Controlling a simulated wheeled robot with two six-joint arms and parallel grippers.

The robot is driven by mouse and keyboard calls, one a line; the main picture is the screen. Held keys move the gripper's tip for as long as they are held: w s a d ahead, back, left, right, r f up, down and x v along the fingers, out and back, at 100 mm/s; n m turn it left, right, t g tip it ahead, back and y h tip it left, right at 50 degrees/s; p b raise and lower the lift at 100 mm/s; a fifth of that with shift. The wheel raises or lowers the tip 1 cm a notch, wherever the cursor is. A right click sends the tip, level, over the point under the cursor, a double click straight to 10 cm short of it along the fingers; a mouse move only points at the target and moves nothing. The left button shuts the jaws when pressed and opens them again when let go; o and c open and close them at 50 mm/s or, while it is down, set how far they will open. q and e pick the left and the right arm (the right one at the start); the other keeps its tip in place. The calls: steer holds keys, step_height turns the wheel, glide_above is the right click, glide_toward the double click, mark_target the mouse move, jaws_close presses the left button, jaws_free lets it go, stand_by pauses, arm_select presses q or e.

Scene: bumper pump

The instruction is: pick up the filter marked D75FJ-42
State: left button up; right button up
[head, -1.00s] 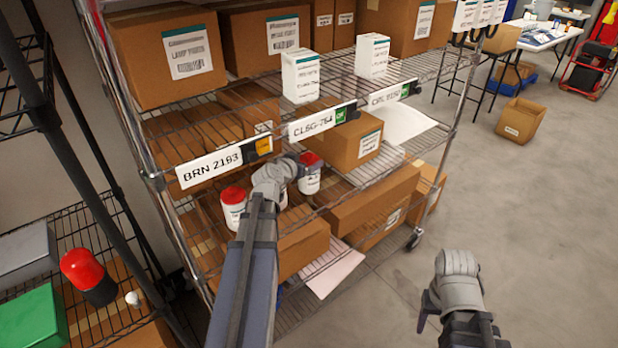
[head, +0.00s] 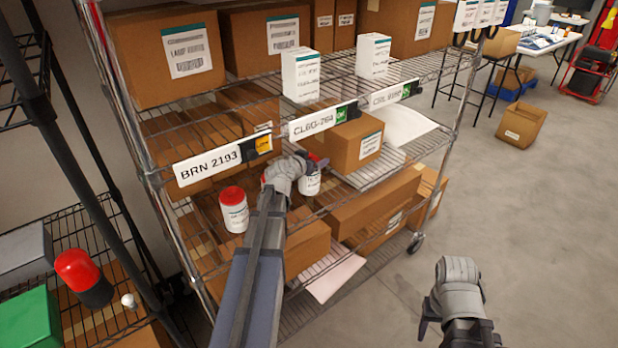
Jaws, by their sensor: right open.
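A white filter canister with a red cap (head: 234,210) stands on the middle wire shelf below the BRN 2193 tag. A second white canister (head: 310,184) stands further right, its red cap partly covered by my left gripper. A sliver of red shows just left of the gripper, possibly another canister mostly hidden behind my arm. The canister print is too small to read, so I cannot tell which is D75FJ-42. My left gripper (head: 307,163) is at the second canister's cap; its fingers are too obscured to judge. My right gripper (head: 452,318) is open and empty over the floor.
Shelf tags BRN 2193 (head: 222,161) and CLSG-764 (head: 322,121) hang on the shelf edge above the canisters. Cardboard boxes (head: 368,208) crowd the shelf to the right. A second rack (head: 75,215) stands at left.

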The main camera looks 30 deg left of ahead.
arm_select(q)
jaws_close()
stand_by(0.4)
steer(key=shift+r, duration=0.1)
arm_select(e)
steer(key=shift+r, duration=0.1)
